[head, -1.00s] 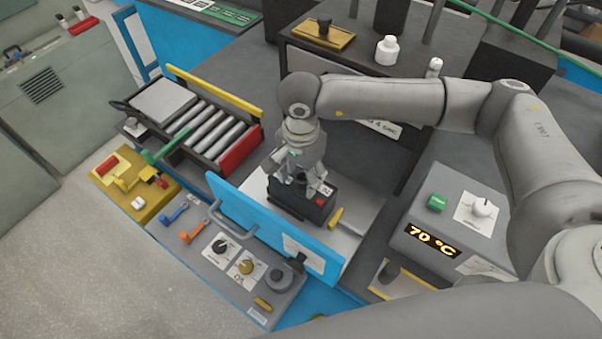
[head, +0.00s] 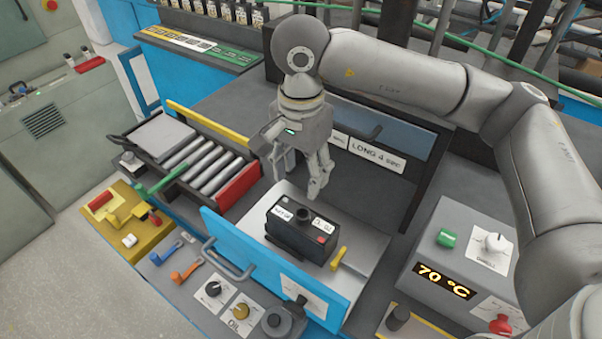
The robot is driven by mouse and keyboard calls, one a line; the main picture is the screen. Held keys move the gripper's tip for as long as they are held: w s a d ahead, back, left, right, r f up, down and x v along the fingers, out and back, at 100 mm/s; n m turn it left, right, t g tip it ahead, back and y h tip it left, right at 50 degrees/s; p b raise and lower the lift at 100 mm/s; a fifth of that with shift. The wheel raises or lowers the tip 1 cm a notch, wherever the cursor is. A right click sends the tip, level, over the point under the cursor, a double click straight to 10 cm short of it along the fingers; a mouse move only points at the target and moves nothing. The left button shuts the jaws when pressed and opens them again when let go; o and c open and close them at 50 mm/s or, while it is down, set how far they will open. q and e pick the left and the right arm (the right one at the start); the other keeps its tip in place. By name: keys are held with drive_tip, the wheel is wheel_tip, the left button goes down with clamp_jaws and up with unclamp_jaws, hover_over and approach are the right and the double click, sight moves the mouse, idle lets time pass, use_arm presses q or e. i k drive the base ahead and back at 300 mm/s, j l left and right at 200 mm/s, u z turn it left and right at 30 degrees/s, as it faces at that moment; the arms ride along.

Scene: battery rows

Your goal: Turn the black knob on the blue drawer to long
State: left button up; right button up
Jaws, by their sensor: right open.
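The blue drawer front (head: 262,262) is pulled out in the head view, with a light grey tray behind it. A black knob (head: 300,303) sits on its right part, over a white label (head: 312,297). The knob is seen from above, so I cannot read its setting. A black battery (head: 291,238) with a black post on top stands upright on the tray. My right gripper (head: 297,188) is open and empty, above and behind the battery, apart from it and from the knob. My left gripper is not in view.
A roller rack (head: 213,168) stands left. A grey box reading 70 °C (head: 420,250) stands right. A "LONG 4 sec" sign (head: 377,155) is behind.

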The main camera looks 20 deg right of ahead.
sight(295, 309)
drive_tip(key=k+j, duration=0.2)
drive_tip(key=k, duration=0.3)
drive_tip(key=k+j, duration=0.2)
drive_tip(key=k, duration=0.25)
drive_tip(key=k+j, duration=0.2)
drive_tip(key=k, duration=0.3)
drive_tip(key=k+j, duration=0.2)
drive_tip(key=k, duration=0.25)
